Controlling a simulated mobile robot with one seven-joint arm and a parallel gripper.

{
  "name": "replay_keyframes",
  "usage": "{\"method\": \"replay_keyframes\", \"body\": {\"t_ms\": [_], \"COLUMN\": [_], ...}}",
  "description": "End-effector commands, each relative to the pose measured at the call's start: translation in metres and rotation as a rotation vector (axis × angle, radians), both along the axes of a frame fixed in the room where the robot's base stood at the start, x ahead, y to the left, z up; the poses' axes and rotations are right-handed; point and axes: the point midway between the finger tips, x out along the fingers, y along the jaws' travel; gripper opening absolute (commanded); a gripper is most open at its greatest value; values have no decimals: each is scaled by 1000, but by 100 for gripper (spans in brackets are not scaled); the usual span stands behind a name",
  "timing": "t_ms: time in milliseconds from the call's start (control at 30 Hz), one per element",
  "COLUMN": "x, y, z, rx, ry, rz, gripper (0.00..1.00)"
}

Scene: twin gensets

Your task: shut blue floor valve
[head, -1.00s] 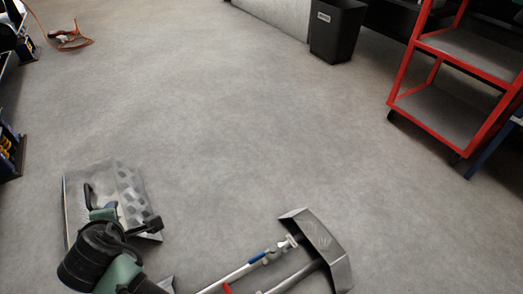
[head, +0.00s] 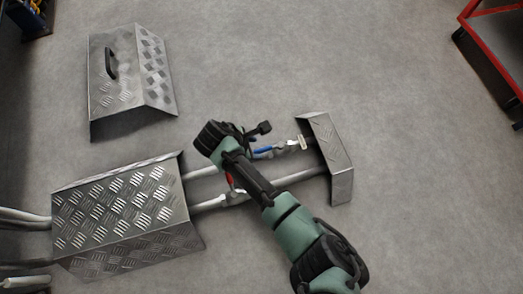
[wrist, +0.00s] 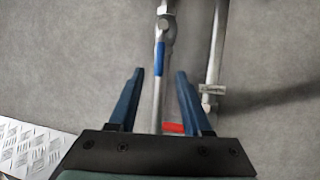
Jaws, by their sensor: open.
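The blue valve handle (head: 265,150) sits on the upper of two silver floor pipes in the head view, lying roughly along the pipe. In the wrist view the blue handle (wrist: 160,58) lies lengthwise beside the valve body, near the line between my fingertips. My gripper (wrist: 160,72) is open, with one blue finger on each side of the pipe or lever line. I see no contact.
A tread-plate cover (head: 120,215) spans the pipes at left, and a bent metal guard (head: 328,158) stands at their right end. A loose cover with a black handle (head: 130,75) lies on the floor. A red cart (head: 490,50) is at upper right.

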Motion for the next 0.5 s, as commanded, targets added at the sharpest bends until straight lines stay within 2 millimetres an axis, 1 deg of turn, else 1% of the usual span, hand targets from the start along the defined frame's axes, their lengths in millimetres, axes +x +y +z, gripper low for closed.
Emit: {"method": "replay_keyframes", "body": {"t_ms": [33, 200, 333, 500], "x": [3, 10, 14, 18], "y": [-3, -11, -15, -19], "z": [-14, -36, -48, -57], "rx": [-2, -2, 1, 1], "ry": [-2, -1, -1, -2], "rz": [0, -1, -1, -1], "gripper": [49, 49, 49, 49]}}
